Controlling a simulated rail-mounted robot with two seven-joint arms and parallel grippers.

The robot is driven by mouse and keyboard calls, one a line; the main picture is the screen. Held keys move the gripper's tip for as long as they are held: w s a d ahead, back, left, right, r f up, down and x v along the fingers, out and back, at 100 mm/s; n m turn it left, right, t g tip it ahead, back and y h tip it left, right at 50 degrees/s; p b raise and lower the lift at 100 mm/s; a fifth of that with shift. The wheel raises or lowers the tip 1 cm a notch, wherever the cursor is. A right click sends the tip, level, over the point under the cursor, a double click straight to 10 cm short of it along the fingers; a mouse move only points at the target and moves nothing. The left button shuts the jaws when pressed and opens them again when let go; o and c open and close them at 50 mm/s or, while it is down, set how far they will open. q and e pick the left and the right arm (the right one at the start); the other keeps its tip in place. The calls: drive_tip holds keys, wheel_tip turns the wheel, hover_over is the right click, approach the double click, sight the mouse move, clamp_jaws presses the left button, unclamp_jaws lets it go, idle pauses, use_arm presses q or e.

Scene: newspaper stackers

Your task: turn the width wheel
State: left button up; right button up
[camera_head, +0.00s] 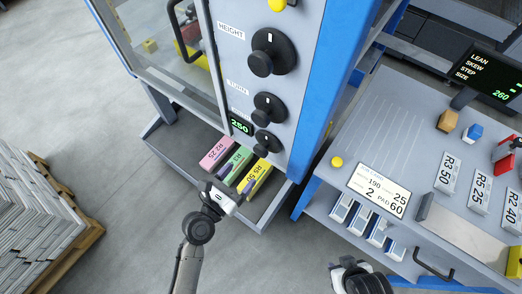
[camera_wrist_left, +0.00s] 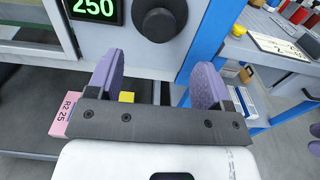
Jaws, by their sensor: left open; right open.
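Three black wheels stand on the grey machine panel: a large one labelled HEIGHT (camera_head: 272,52), one near the TURN label (camera_head: 269,107) and a smaller lowest one (camera_head: 265,142) near the green 250 display (camera_head: 240,125). The lowest wheel's label is too small to read; no wheel clearly reads WIDTH. A black wheel (camera_wrist_left: 160,18) shows at the top of the left wrist view, beside the display. My left gripper (camera_head: 235,184) is open and empty, below the lowest wheel and apart from it; its purple fingers (camera_wrist_left: 157,80) point toward the panel. My right gripper (camera_head: 360,278) is at the bottom edge, away from the panel.
Pink, green and yellow blocks (camera_head: 217,154) lie in the tray under the panel, close to my left gripper. A blue post (camera_head: 325,80) and a side table with a card (camera_head: 379,191) stand to the right. A newspaper stack (camera_head: 30,205) is at the left.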

sight(259, 152)
use_arm(q)
drive_tip(key=b+x, duration=0.2)
drive_tip(key=x, duration=0.9)
drive_tip(key=shift+b, duration=0.4)
drive_tip(key=shift+a, duration=0.1)
drive_tip(key=shift+c, duration=0.4)
drive_tip(key=c, duration=0.8)
drive_tip(key=shift+s, duration=0.1)
